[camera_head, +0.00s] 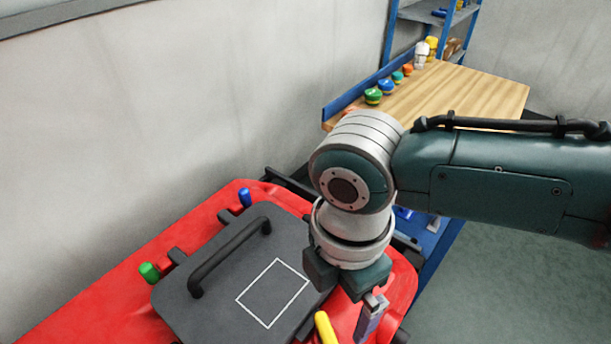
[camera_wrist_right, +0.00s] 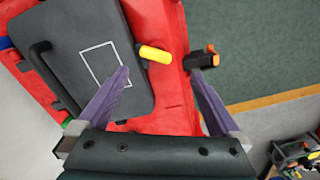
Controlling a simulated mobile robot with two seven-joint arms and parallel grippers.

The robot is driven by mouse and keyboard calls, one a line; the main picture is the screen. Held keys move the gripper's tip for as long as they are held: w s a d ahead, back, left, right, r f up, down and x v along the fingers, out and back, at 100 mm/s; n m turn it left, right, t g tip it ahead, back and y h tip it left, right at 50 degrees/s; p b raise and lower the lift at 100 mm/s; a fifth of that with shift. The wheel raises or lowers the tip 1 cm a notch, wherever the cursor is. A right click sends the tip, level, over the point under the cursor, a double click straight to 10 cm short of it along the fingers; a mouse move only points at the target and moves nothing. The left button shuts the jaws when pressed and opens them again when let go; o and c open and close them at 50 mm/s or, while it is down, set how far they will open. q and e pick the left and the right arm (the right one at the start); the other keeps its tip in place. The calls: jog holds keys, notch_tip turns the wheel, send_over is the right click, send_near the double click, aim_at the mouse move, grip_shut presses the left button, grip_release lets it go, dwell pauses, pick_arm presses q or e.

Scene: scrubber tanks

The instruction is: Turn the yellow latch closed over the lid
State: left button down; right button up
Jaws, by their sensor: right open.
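The dark grey lid (camera_head: 215,275) with a black bar handle (camera_head: 230,255) and a white square outline lies on the red tank body (camera_head: 110,285). The yellow latch (camera_head: 325,327) is at the lid's right edge, partly cut off by the bottom of the head view. In the right wrist view the yellow latch (camera_wrist_right: 155,54) sticks out from the lid's edge over the red body, apart from both fingers. My right gripper (camera_head: 366,320) is open and empty above the red body, right of the latch. In the wrist view its fingertips (camera_wrist_right: 160,74) straddle the latch's line. My left gripper is not seen.
A green knob (camera_head: 149,271) and a blue knob (camera_head: 245,197) stand along the lid's far-left side. A black and orange fitting (camera_wrist_right: 203,58) sits at the body's edge near the right finger. A wooden bench (camera_head: 455,95) with coloured knobs stands behind. Floor is clear at right.

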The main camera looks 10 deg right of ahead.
pick_arm(q)
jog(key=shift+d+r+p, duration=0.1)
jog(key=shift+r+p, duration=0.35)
jog(key=shift+p, duration=0.05)
pick_arm(e)
notch_tip(320, 180, up, 10)
jog(key=shift+w, duration=0.1)
jog(key=shift+c, duration=0.2)
